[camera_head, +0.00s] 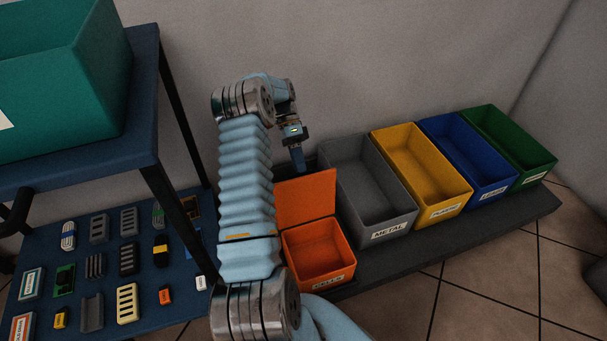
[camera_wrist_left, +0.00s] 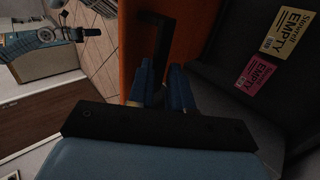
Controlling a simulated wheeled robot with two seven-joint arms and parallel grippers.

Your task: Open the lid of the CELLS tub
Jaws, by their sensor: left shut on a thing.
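The orange CELLS tub (camera_head: 320,252) stands at the left end of the row of bins, with its label at the front. Its orange lid (camera_head: 306,198) is raised at the back edge, standing roughly upright, and the inside of the tub shows. My left gripper (camera_head: 298,160) is at the top of the lid. In the left wrist view its blue fingers (camera_wrist_left: 163,80) are shut on the black lid handle (camera_wrist_left: 157,38), in front of the orange lid (camera_wrist_left: 183,40).
A grey METAL bin (camera_head: 385,225), yellow bin (camera_head: 437,205), blue bin (camera_head: 485,192) and green bin (camera_head: 530,173) stand to the right on a dark low bench (camera_head: 450,232). At left, a blue shelf (camera_head: 185,285) holds several small parts below a teal crate (camera_head: 70,100).

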